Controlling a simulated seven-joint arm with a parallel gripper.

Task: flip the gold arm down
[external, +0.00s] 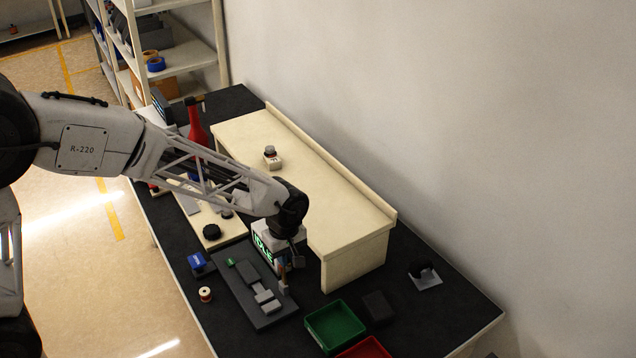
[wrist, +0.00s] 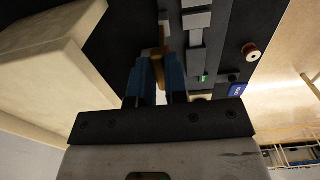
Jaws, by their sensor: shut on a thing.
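The gold arm (wrist: 158,75) shows in the wrist view as a narrow gold bar between my two blue fingers. My gripper (wrist: 157,62) is shut on it, with a finger on each side. In the external view my gripper (external: 284,264) is low over the right side of the dark grey fixture plate (external: 244,296). There the gold arm is small and partly hidden by the gripper, and its exact tilt is hard to tell. Grey blocks (external: 265,297) stand on the plate beside it.
A cream raised shelf (external: 320,205) stands close behind my gripper. A green tray (external: 334,325) and a red tray (external: 365,349) lie to the right. A blue item (external: 197,262) and a red spool (external: 205,294) are left of the plate. The black tabletop has free room at front right.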

